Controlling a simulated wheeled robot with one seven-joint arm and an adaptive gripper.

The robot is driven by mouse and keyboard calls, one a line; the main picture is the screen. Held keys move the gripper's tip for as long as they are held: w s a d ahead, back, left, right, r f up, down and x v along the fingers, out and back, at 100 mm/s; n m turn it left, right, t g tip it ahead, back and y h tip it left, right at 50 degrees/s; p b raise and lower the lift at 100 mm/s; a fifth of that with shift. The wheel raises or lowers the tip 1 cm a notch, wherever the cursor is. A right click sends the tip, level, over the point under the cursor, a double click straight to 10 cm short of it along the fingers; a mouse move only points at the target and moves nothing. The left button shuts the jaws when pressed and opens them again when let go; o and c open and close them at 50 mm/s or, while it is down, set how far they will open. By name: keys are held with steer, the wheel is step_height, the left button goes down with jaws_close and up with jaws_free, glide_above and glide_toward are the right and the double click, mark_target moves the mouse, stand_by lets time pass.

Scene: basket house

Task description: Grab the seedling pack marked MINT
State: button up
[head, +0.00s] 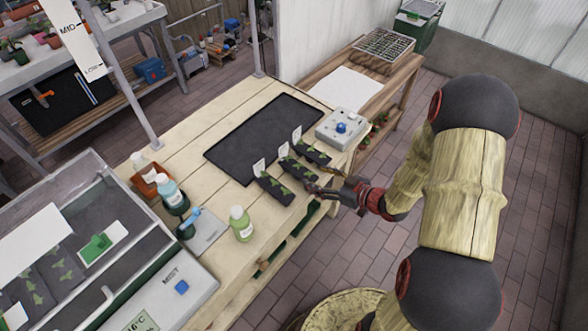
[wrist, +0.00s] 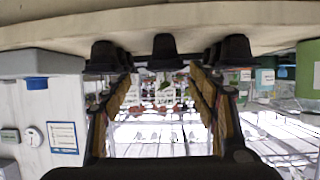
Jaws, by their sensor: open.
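Three dark seedling packs with small green leaves and white tags lie in a row near the table's edge: a near pack (head: 273,188), a middle pack (head: 300,172) and a far pack (head: 314,154). The tags are too small to read surely, so I cannot tell which is MINT. My gripper (head: 317,179) is open and empty at the table's edge, pointing at the middle pack's near end. In the wrist view, which looks upside down, the middle pack (wrist: 165,47) is centred ahead of my open fingers (wrist: 163,82). The other packs (wrist: 104,57) (wrist: 236,49) stand either side.
A black mat (head: 262,135) lies behind the packs. A grey device with a blue knob (head: 341,127) sits close beside the far pack. A green bottle (head: 241,224) stands on the near side. A MIST box (head: 165,295) is at the lower left.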

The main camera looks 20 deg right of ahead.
mark_target(307, 175)
steer(key=shift+a+b+x, duration=0.15)
steer(key=shift+b+x, duration=0.6)
steer(key=shift+x, duration=1.2)
steer(key=shift+a+b+x, duration=0.15)
steer(key=shift+b+x, duration=0.6)
steer(key=shift+x, duration=1.25)
steer(key=shift+s, duration=0.2)
steer(key=shift+c, duration=1.2)
steer(key=c, duration=1.1)
steer(key=shift+c, duration=0.3)
